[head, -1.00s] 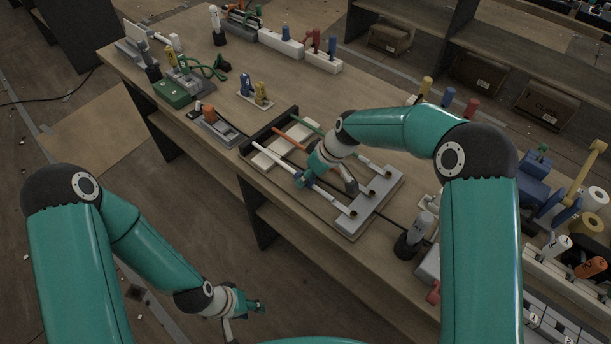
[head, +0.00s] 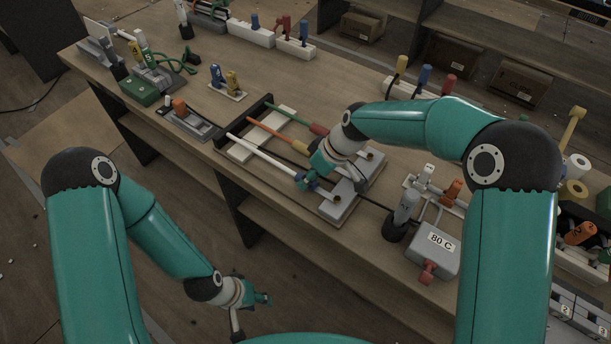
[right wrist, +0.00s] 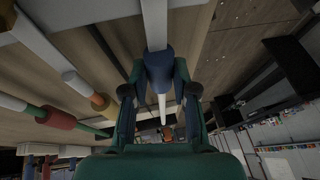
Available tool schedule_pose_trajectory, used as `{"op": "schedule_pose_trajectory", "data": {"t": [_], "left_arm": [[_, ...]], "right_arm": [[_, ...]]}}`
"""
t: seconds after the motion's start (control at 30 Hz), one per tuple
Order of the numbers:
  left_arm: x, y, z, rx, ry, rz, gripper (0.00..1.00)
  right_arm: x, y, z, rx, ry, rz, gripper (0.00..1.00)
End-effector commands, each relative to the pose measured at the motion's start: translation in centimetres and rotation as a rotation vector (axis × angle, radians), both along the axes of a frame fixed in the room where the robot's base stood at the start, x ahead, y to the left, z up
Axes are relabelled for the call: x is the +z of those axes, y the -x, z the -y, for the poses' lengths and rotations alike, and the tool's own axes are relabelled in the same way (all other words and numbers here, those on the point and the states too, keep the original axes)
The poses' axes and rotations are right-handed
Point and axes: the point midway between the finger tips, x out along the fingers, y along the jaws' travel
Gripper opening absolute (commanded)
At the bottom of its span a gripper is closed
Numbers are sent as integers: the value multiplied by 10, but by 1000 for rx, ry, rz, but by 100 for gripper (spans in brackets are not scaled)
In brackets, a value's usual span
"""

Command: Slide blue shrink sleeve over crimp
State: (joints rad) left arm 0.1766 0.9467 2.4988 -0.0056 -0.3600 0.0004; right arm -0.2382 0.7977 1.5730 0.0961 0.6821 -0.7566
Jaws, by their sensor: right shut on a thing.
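My right gripper (right wrist: 155,95) is shut on the blue shrink sleeve (right wrist: 159,68), which sits around a white cable (right wrist: 154,22). A thinner pale length shows past the sleeve, between the fingers; I cannot tell whether it is the crimp. In the head view my right gripper (head: 308,181) is low over the white cable (head: 265,155), near the grey end block (head: 338,206), and largely hides the sleeve. My left gripper (head: 260,299) hangs away from the bench at the lower left, its fingers too small to read.
Beside the white cable run an orange cable with a yellow sleeve (head: 300,147) and a green cable with a red sleeve (head: 318,129). A grey box marked 80 C (head: 432,251) and a dark-based grey tool (head: 401,217) stand to the right.

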Motion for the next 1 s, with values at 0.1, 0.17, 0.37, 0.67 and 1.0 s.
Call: {"op": "schedule_pose_trajectory", "data": {"t": [0.1, 0.17, 0.37, 0.67, 1.0], "left_arm": [[0, 0, 0, 0, 0, 0, 40], [0, 0, 0, 0, 0, 0, 40], [0, 0, 0, 0, 0, 0, 40], [1, 0, 0, 0, 0, 0, 40], [1, 0, 0, 0, 0, 0, 40]], "right_arm": [[1, -2, 1, -2, 0, 7, 37], [1, -2, 1, -2, 0, 7, 47], [1, -1, 0, -1, 1, 4, 52], [11, -1, 4, -1, -1, 4, 52], [68, 2, 31, -3, -1, 8, 52]]}}
